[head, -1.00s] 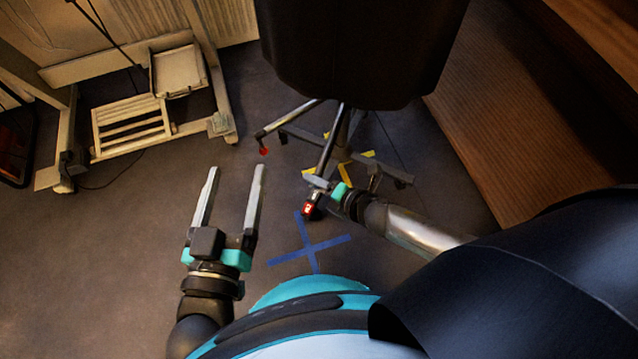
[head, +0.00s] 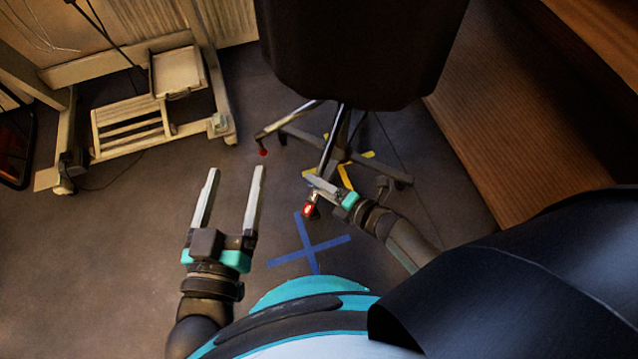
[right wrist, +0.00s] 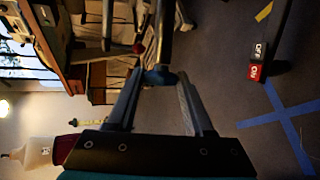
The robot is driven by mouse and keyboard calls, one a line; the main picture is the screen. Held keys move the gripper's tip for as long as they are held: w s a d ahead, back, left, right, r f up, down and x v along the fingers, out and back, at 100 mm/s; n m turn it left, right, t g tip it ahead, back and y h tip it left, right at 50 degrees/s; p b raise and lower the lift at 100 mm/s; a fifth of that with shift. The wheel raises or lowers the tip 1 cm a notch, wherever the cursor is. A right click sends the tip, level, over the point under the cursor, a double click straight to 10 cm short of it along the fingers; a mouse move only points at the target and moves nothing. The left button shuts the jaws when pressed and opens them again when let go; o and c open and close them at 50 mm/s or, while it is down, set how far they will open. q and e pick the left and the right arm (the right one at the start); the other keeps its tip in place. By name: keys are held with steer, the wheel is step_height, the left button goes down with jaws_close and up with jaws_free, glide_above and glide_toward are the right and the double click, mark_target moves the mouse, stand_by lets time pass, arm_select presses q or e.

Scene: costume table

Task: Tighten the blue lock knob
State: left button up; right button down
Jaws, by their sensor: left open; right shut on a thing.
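The blue lock knob (right wrist: 160,76) shows in the right wrist view, on a metal pole of the wheeled stand (head: 330,150). My right gripper (right wrist: 160,82) has its two fingertips on either side of the knob and is shut on it. In the head view my right gripper (head: 315,182) is low at the stand's pole, and its fingers mostly hide the knob. My left gripper (head: 236,172) is open and empty above the floor, left of the stand.
A red and black ON/OFF foot switch (head: 309,210) is at the end of a stand leg. A black seat-like body (head: 360,50) tops the stand. A pale wooden frame (head: 130,125) stands at left, a wooden bench (head: 540,130) at right. Blue tape (head: 309,246) crosses open floor.

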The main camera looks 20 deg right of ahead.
steer(key=shift+w+d+f+t, duration=0.1)
steer(key=shift+w+t, duration=0.05)
steer(key=shift+t, duration=0.15)
steer(key=shift+d+f+y, duration=0.1)
steer(key=shift+f+y, duration=0.1)
steer(key=shift+y, duration=0.1)
steer(key=shift+s+r+m+t, duration=0.1)
steer(key=shift+s+m+t, duration=0.2)
steer(key=shift+m+t, duration=0.15)
steer(key=c, duration=0.5)
jaws_free()
steer(key=shift+d, duration=0.1)
steer(key=shift+o, duration=0.9)
steer(key=shift+r, duration=0.1)
steer(key=shift+a, duration=0.2)
